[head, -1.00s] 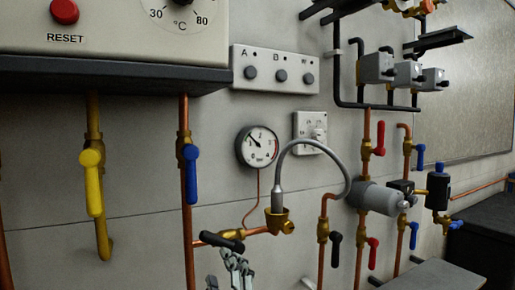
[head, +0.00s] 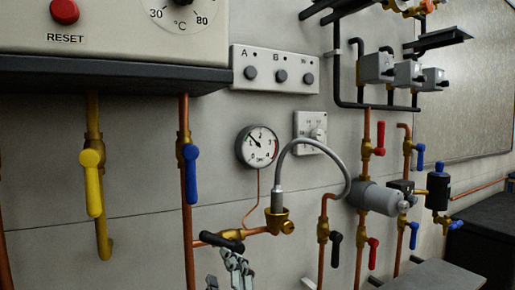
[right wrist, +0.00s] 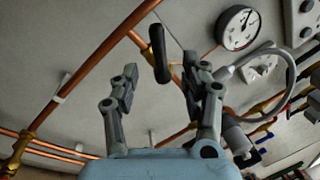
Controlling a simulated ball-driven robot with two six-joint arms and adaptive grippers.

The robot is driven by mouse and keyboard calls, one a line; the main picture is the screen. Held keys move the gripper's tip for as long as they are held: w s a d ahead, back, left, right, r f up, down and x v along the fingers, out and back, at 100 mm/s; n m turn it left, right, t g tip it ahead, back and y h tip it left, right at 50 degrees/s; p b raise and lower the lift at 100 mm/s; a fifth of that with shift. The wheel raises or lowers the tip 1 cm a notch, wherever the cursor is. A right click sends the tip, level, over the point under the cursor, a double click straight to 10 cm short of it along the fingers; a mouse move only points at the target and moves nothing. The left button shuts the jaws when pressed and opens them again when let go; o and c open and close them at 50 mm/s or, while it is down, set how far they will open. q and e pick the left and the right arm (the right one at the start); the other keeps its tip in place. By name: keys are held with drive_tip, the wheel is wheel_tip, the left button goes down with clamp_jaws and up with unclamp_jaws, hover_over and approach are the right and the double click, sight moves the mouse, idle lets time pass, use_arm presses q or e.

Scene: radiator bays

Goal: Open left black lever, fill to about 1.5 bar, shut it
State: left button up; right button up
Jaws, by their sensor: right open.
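The left black lever (head: 219,241) sits on the short copper branch pipe below the gauge and lies slantwise across it. The right wrist view shows the lever (right wrist: 158,53) beyond and between my fingertips. My right gripper (head: 225,270) is just below the lever, open and empty; in the right wrist view its fingers (right wrist: 160,80) stand apart, and I see no clear contact. The round pressure gauge (head: 258,146) has its needle pointing to the upper left; its figures are too small to read surely. My left gripper is not in view.
A grey flexible hose (head: 325,148) arches from the brass fitting (head: 277,220) to the right. A second black lever (head: 335,248) hangs down further right. A blue lever (head: 191,175) and a yellow lever (head: 93,185) hang on pipes to the left.

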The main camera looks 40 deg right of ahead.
idle(0.6)
drive_tip(key=n+g+y+b, duration=0.45)
drive_tip(key=n+y, duration=0.55)
drive_tip(key=y, duration=0.8)
approach(223, 240)
drive_tip(key=x, duration=0.2)
drive_tip(key=p+x, duration=0.2)
drive_tip(key=x, duration=0.6)
drive_tip(key=shift+w+a, duration=0.2)
drive_tip(key=shift+w+a+f, duration=0.1)
drive_tip(key=shift+w+a, duration=0.25)
drive_tip(key=shift+w, duration=0.1)
